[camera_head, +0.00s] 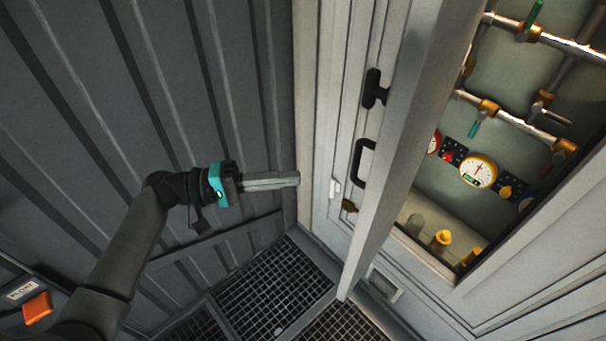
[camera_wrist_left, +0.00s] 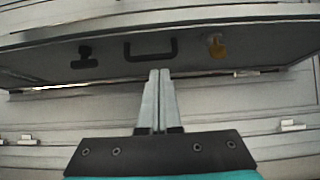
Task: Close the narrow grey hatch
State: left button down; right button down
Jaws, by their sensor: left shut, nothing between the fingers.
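The narrow grey hatch (camera_head: 402,140) stands open, swung out from the wall beside a lit recess. Its face, turned to the left, carries a black pull handle (camera_head: 361,163) and a black T-shaped knob (camera_head: 374,88). My left gripper (camera_head: 298,179) is shut and empty, left of the hatch, its fingers pointing toward the handle side. In the left wrist view the hatch (camera_wrist_left: 250,62) spans the top, with its handle (camera_wrist_left: 151,49) just beyond my fingertips (camera_wrist_left: 160,71). I cannot tell whether the fingers touch the hatch. My right gripper is not in view.
The recess holds pipes (camera_head: 515,118), a yellow-rimmed gauge (camera_head: 478,170) and valves. A ribbed dark wall (camera_head: 100,90) stands at the left, close to my left arm. Floor grating (camera_head: 270,295) lies below. An orange block (camera_head: 37,307) sits at the lower left.

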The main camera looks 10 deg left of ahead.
pick_arm(q)
jog(key=s+d+p+x, duration=0.1)
jog(key=s+p+x, duration=0.1)
jog(key=x, duration=0.9)
jog(key=shift+s+p, duration=0.3)
jog(key=shift+p, duration=0.55)
jog(key=shift+d, duration=0.1)
